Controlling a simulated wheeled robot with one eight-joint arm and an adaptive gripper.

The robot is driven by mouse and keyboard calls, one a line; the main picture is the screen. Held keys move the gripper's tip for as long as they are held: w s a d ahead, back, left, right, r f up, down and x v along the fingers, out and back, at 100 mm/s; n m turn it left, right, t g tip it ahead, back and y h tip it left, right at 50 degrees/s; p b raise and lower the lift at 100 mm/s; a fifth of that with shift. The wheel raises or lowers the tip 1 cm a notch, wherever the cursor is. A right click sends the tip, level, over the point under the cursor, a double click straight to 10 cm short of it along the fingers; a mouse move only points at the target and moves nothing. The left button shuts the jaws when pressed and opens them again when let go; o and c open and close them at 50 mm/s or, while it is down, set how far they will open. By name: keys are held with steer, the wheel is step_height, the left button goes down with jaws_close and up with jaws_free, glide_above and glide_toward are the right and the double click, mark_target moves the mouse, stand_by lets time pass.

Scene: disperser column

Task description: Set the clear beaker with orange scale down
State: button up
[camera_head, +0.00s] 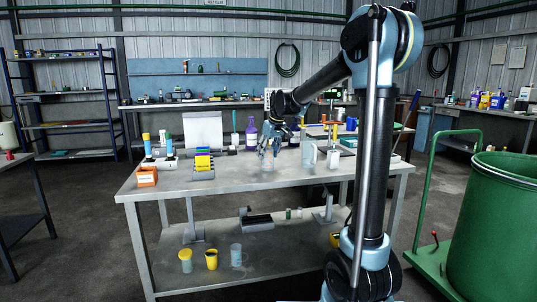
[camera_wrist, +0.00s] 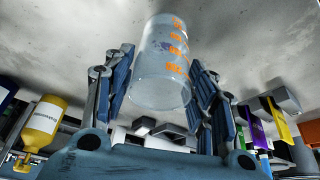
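The clear beaker with the orange scale (camera_wrist: 160,65) is between the two fingers of my gripper (camera_wrist: 165,85) in the wrist view. The fingers lie along both its sides and appear closed on it. The orange marks face the camera. In the head view my gripper (camera_head: 270,145) is over the middle of the metal workbench (camera_head: 235,184), with the faint beaker (camera_head: 267,161) under it. I cannot tell whether its base touches the bench top.
A clear pitcher (camera_head: 308,154) and a white container (camera_head: 333,159) stand just right of the gripper. A purple bottle (camera_head: 251,134) is behind it. An orange box (camera_head: 147,177) and a yellow block (camera_head: 203,163) are at left. The bench's front strip is clear.

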steer(key=shift+r, duration=0.15)
steer(key=v, duration=1.2)
steer(key=s+d+f+m+h, duration=0.1)
steer(key=s+d+f+m, duration=0.1)
steer(key=s+d+f, duration=0.5)
steer(key=s+d+f+m+g+h, duration=0.1)
steer(key=s+d+f+m, duration=0.2)
steer(key=s+d+f, duration=0.4)
steer(key=s+d+f+m, duration=0.2)
steer(key=s+d+f, duration=0.5)
steer(key=s+f, duration=0.7)
steer(key=s, duration=0.9)
steer(key=shift+d+f+m+h, duration=0.25)
steer(key=shift+f+m+h, duration=0.05)
steer(key=shift+f+h, duration=0.1)
